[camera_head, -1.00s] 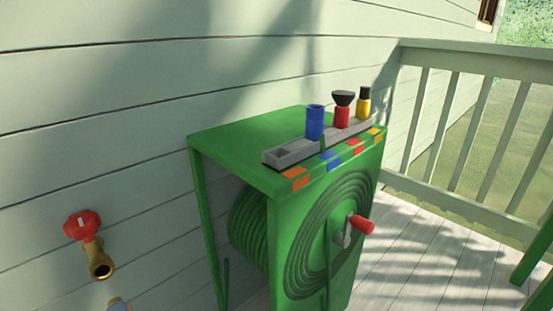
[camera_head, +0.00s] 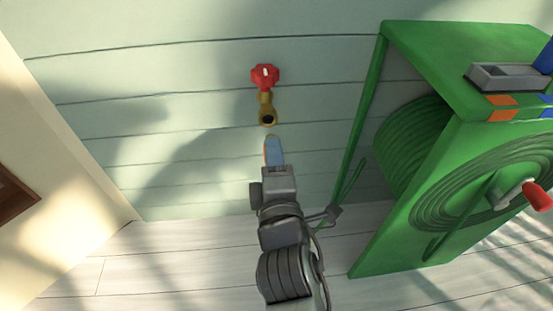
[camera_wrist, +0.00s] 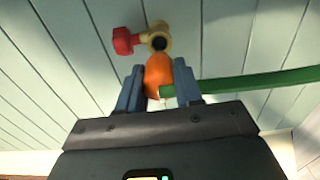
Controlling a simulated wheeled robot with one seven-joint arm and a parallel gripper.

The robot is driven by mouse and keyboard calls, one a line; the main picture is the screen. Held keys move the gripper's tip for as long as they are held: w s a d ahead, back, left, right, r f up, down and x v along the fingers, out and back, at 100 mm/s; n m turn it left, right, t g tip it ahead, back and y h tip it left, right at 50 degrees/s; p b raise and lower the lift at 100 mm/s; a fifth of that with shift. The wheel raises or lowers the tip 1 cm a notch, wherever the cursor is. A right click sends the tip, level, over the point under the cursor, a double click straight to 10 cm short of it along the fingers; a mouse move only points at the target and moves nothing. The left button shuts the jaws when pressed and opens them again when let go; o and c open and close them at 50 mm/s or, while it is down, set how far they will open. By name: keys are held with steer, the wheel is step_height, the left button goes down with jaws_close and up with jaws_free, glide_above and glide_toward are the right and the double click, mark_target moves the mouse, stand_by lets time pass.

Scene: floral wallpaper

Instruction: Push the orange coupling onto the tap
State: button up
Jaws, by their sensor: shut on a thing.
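A brass tap (camera_head: 267,112) with a red handle (camera_head: 265,76) is fixed to the wall, its round dark mouth facing outward and down. My gripper (camera_head: 273,152) is just below the tap's mouth in the head view. In the wrist view my gripper (camera_wrist: 160,88) is shut on the orange coupling (camera_wrist: 156,72), which sits between the blue fingers. A green hose (camera_wrist: 245,85) runs off to the right from the coupling. The tap also shows in the wrist view (camera_wrist: 158,42), just beyond the coupling. A small gap shows between gripper tip and tap in the head view.
A green hose reel cart (camera_head: 440,60) stands to the right, with a grey tray (camera_head: 505,77) on top and a red crank handle (camera_head: 537,196). The wall left of the tap is clear. A cream wall (camera_head: 55,130) stands at far left.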

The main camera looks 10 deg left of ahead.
steer(key=shift+p+x, duration=0.7)
steer(key=shift+x, duration=0.4)
steer(key=shift+p+x, duration=0.65)
steer(key=shift+x, duration=0.15)
steer(key=shift+r+p, duration=0.1)
steer(key=shift+p, duration=0.6)
stand_by(0.6)
steer(key=shift+p+x, duration=1)
steer(key=shift+x, duration=0.55)
steer(key=o, duration=1.2)
steer(key=shift+c, duration=0.2)
steer(key=shift+s, duration=0.15)
